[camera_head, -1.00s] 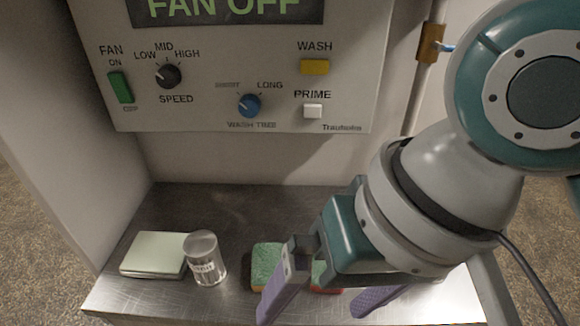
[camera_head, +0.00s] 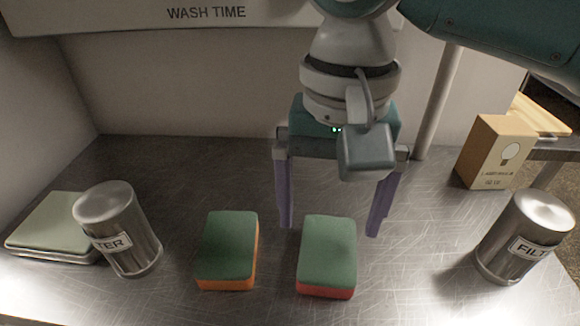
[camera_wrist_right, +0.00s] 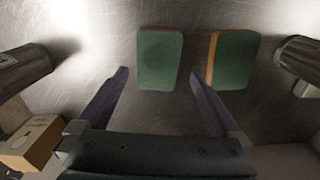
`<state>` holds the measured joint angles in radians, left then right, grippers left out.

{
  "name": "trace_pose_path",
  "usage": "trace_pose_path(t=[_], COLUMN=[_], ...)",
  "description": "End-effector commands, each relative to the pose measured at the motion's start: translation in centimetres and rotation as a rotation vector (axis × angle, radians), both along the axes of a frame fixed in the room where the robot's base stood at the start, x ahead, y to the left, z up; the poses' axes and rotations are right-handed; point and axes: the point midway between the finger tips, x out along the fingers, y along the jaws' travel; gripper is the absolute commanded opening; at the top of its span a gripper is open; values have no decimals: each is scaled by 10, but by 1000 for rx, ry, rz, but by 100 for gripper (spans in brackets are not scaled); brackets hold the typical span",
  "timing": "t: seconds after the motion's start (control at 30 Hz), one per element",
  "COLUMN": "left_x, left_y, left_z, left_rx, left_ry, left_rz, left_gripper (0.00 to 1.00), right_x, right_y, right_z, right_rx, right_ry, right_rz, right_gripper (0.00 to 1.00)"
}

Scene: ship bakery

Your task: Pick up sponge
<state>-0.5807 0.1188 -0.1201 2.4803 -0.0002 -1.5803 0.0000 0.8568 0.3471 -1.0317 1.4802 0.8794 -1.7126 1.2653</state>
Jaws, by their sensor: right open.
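Two sponges with green tops lie flat on the metal counter. The red-bottomed sponge (camera_head: 327,253) is right of the orange-bottomed sponge (camera_head: 229,248), with a gap between them. The red-bottomed sponge (camera_wrist_right: 160,58) and the orange-bottomed sponge (camera_wrist_right: 234,60) also show in the right wrist view. My right gripper (camera_head: 330,229) is open and empty, fingers pointing down. Its purple fingers stand to either side of the far end of the red-bottomed sponge, apart from it. The right wrist view shows this sponge in line with the gap between the fingers (camera_wrist_right: 159,76). My left gripper is not in view.
A metal filter canister (camera_head: 118,232) and a pale green-topped flat box (camera_head: 56,224) are at left. Another filter canister (camera_head: 525,240) and a cardboard bulb box (camera_head: 494,152) stand at right. The metal counter (camera_head: 185,170) is bare behind the sponges, up to the wall.

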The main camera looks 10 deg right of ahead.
Motion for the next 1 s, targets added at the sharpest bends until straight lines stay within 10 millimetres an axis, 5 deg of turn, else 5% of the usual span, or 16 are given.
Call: trace_pose_path(t=[0.33, 0.63, 1.0], left_x=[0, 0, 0], left_y=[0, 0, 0], left_z=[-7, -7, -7], left_rx=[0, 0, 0], left_ry=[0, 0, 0], left_rz=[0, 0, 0], left_gripper=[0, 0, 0], right_x=[-4, -3, -3], right_y=[-3, -3, -3], right_z=[-49, -53, -52], right_rx=[-1, 1, 1], right_ry=[1, -1, -1], right_rz=[2, 3, 3], right_gripper=[100, 100, 58])
